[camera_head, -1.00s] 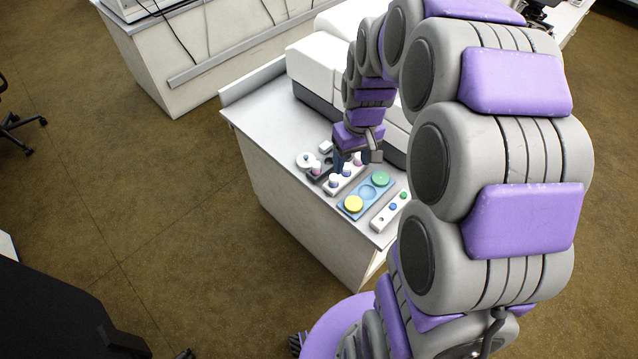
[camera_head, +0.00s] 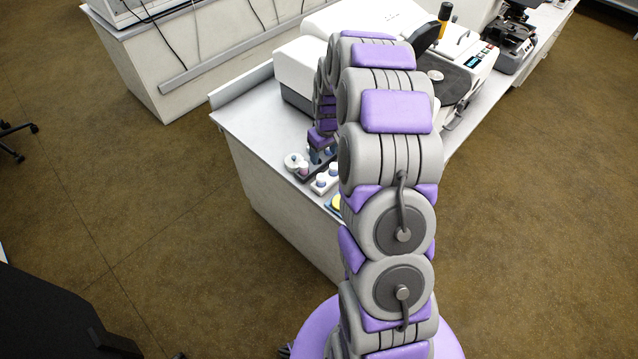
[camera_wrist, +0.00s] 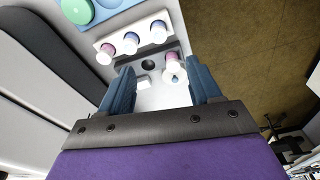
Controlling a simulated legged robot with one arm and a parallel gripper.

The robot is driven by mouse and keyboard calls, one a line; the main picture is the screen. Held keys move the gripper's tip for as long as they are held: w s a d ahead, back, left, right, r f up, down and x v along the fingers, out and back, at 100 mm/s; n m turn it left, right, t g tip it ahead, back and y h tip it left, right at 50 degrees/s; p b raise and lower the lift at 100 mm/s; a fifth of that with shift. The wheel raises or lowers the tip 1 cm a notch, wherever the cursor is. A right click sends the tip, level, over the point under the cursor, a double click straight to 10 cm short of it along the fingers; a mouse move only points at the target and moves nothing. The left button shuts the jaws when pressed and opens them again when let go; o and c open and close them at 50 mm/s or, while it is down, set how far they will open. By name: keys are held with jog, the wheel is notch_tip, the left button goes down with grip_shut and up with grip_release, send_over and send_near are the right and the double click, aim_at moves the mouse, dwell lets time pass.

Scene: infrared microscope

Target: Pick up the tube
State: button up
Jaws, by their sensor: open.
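In the wrist view, my gripper (camera_wrist: 161,85) is open, its two blue fingers spread above the bench with nothing held between them. A dark grey rack (camera_wrist: 150,59) lies just beyond the fingertips, with one empty hole and a pink-and-white tube (camera_wrist: 168,57) at its right end. In the head view, the white rack (camera_head: 326,183) and the pink tube (camera_head: 304,170) show left of my arm; my gripper is mostly hidden there.
A blue tray (camera_wrist: 101,14) with a green disc (camera_wrist: 76,10) is farther off. A large white instrument (camera_head: 292,66) stands behind; the bench's left edge is close.

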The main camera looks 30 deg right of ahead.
jog(key=b, duration=0.1)
send_over(321, 176)
jog(key=f, duration=0.5)
jog(key=s+f, duration=0.1)
jog(key=f, duration=0.2)
jog(key=shift+d, duration=0.3)
jog(key=shift+w+a+f+b, duration=0.1)
jog(key=shift+f+b, duration=0.2)
jog(key=shift+f, duration=0.6)
jog(key=shift+w+a+f+b, duration=0.15)
jog(key=shift+f+b, duration=0.1)
jog(key=shift+f, duration=0.65)
jog(key=shift+w+a+f+b, duration=0.1)
jog(key=shift+f+b, duration=0.2)
jog(key=shift+f, duration=0.6)
jog(key=shift+d+r, duration=0.1)
jog(key=c, duration=1.1)
